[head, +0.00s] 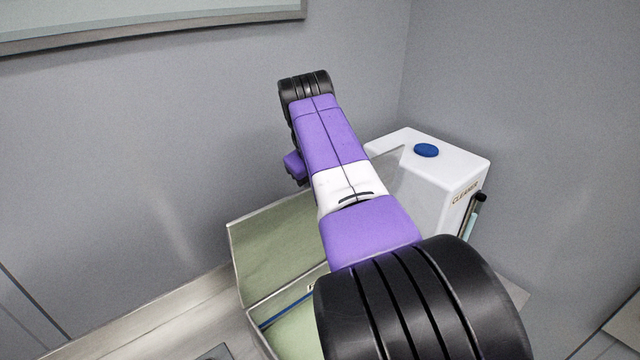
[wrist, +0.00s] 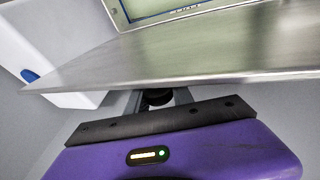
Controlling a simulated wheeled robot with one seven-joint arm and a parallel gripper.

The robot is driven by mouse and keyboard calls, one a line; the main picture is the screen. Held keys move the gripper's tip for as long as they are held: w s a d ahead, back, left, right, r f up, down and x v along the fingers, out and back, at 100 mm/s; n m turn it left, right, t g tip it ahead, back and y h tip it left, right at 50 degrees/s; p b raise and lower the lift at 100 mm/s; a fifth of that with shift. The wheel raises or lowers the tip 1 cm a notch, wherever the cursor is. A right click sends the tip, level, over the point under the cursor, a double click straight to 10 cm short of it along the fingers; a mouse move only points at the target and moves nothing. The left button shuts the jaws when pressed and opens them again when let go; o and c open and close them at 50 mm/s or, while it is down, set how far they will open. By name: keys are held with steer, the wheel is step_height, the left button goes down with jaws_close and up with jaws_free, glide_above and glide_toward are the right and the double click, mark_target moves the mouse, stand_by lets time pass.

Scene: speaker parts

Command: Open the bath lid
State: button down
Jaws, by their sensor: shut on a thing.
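The bath (head: 255,335) is a metal-rimmed tank with a pale green inside, low in the middle of the head view; my arm hides its right part. Its lid (head: 270,250) appears as a greenish, metal-edged panel raised at an angle along the back of the bath. In the wrist view, the lid (wrist: 190,50) looks like a wide grey metal sheet across the picture. My gripper (wrist: 158,97) is shut at the near edge of this sheet. The fingertips are dark and partly hidden, so the exact contact is unclear.
A white cleaner unit (head: 445,185) with a blue button (head: 426,150) stands right of the bath, close to my arm. Grey walls (head: 150,150) stand behind and to the right. A metal counter (head: 165,325) runs left of the bath.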

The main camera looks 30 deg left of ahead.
steer(key=c, duration=1.1)
jaws_free()
steer(key=shift+f, duration=0.35)
steer(key=shift+r, duration=0.15)
steer(key=shift+r, duration=0.2)
steer(key=shift+b+v, duration=1.4)
steer(key=shift+v, duration=2.3)
steer(key=shift+s, duration=0.1)
